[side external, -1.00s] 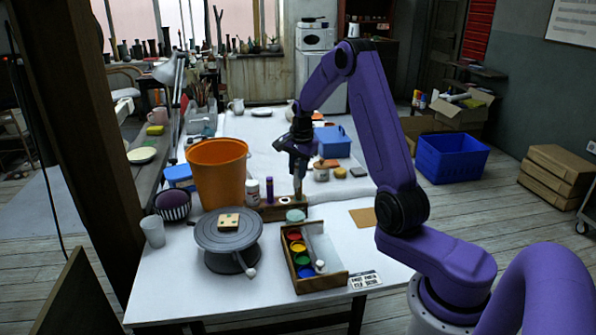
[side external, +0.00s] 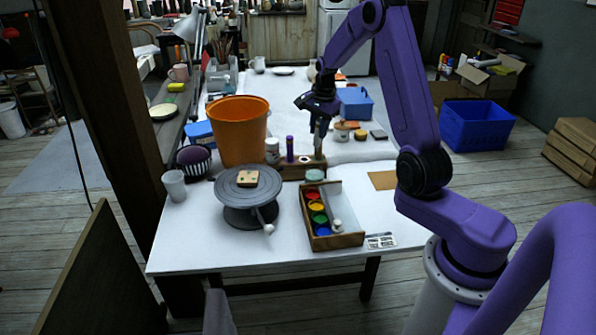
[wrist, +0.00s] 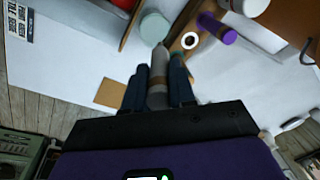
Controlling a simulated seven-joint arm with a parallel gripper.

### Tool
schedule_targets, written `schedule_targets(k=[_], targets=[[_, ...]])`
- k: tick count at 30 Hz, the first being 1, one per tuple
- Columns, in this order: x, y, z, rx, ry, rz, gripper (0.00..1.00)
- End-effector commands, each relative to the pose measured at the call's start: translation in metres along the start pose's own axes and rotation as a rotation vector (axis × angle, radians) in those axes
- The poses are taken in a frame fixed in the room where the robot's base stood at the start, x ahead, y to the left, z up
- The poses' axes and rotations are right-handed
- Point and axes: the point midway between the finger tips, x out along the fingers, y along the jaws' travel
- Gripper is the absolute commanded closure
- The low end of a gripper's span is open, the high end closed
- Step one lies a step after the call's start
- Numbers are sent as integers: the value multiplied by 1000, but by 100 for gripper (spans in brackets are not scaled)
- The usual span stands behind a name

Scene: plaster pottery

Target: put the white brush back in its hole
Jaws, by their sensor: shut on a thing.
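The white brush (wrist: 157,90), greyish-white with a brown band, is held between the fingers of my gripper (wrist: 158,88) in the wrist view. My gripper (side external: 318,126) is shut on it at the right end of the wooden holder (side external: 290,173) in the side view. In the wrist view the holder (wrist: 174,47) has a white-ringed dark hole (wrist: 190,40) just right of the brush's far end. The brush appears to be beside this hole, not in it. Height above the holder is hard to tell.
A purple upright thing (side external: 290,148) stands at the holder, with a white bottle (side external: 272,150) and an orange bucket (side external: 238,132) to the left. A paint box (side external: 333,240) and a turntable (side external: 247,190) stand in front. Bare table lies around a brown square (side external: 383,180).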

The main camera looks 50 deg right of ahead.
Motion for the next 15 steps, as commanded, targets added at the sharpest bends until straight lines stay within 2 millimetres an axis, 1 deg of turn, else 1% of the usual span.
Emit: schedule_targets(k=[8, 11, 15], targets=[[1, -2, -1, 0, -1, 1, 100], [3, -9, -5, 0, -3, 5, 100], [8, -28, -15, -1, -9, 17, 100]])
